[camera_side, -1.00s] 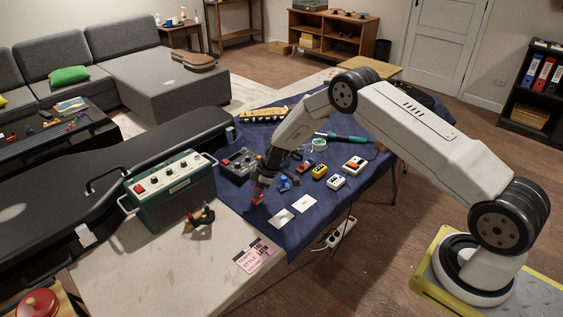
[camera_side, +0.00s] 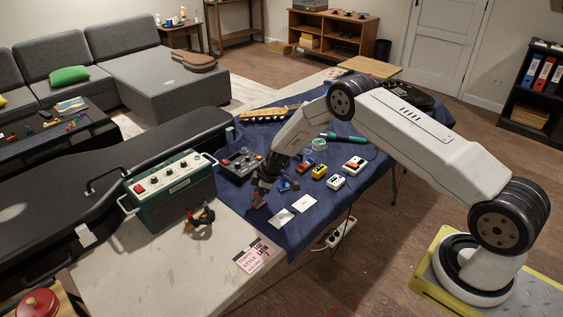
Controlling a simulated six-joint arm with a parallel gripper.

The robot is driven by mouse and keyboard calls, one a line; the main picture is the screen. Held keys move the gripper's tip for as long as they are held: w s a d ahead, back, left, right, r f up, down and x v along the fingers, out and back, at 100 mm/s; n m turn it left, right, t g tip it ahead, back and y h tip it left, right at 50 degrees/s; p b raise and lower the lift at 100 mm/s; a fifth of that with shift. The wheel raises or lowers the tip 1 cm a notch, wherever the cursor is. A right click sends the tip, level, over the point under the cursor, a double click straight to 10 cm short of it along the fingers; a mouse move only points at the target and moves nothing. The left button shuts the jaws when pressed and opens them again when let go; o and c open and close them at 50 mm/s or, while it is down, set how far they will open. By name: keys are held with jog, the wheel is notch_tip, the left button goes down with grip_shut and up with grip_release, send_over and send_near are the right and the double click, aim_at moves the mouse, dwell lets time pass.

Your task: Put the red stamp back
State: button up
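A small red object (camera_side: 259,200), which looks like the red stamp, is at the left edge of the blue cloth (camera_side: 300,238). My gripper (camera_side: 262,188) is dark and points down right at it, at its upper end. The fingers are small and dark here, so I cannot tell whether they are closed on the red object or only around it. I also cannot tell whether it touches the cloth. Two white cards lie flat just to the right, a nearer one (camera_side: 281,217) and a farther one (camera_side: 304,203).
A blue pedal (camera_side: 289,185) is close to the right of my gripper, with yellow (camera_side: 319,171) and white (camera_side: 336,183) pedals beyond. A dark control box (camera_side: 240,164) is behind left. The green amplifier (camera_side: 172,188) and a small clamp-like item (camera_side: 201,216) stand left.

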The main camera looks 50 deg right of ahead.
jog(key=shift+r, duration=0.15)
jog(key=v, duration=1.2)
dwell(0.3)
jog(key=shift+d, duration=0.1)
dwell(0.4)
jog(key=s+a+r+m+h, duration=0.1)
jog(key=s+a+r+m, duration=0.1)
jog(key=s, duration=0.7)
jog(key=s+a+r+m+h, duration=0.1)
jog(key=s+a+r+m, duration=0.2)
jog(key=s+r, duration=0.3)
jog(key=s+a+r+m+h, duration=0.1)
jog(key=s+r+m, duration=0.3)
jog(key=s, duration=0.8)
jog(key=shift+a+g, duration=0.3)
jog(key=shift+a, duration=0.45)
